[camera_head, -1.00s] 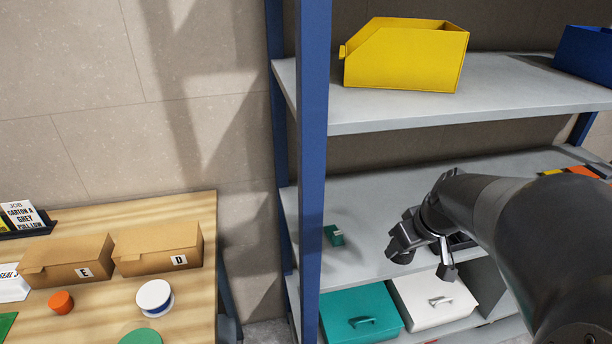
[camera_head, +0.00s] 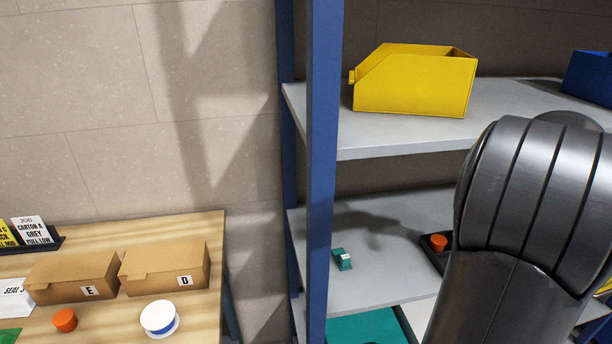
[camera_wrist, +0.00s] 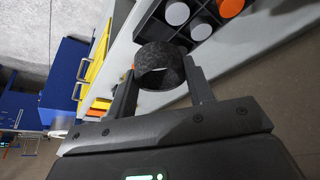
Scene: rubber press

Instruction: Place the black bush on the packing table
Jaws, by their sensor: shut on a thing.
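The black bush (camera_wrist: 158,58) is a dark, speckled ring in the wrist view. My gripper (camera_wrist: 158,84) is shut on it, with one finger at each side of the ring. The packing table (camera_head: 215,235) is the wooden table at lower left in the head view, with its right edge beside the blue shelf post. In the head view my arm covers the right side, and neither gripper nor bush shows there.
Cartons E (camera_head: 75,275) and D (camera_head: 165,268), an orange cap (camera_head: 65,320) and a white-blue roll (camera_head: 160,318) occupy the table. The shelf post (camera_head: 322,180) stands between table and shelves. A yellow bin (camera_head: 415,82) sits above. A black divided tray (camera_wrist: 190,30) is near the bush.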

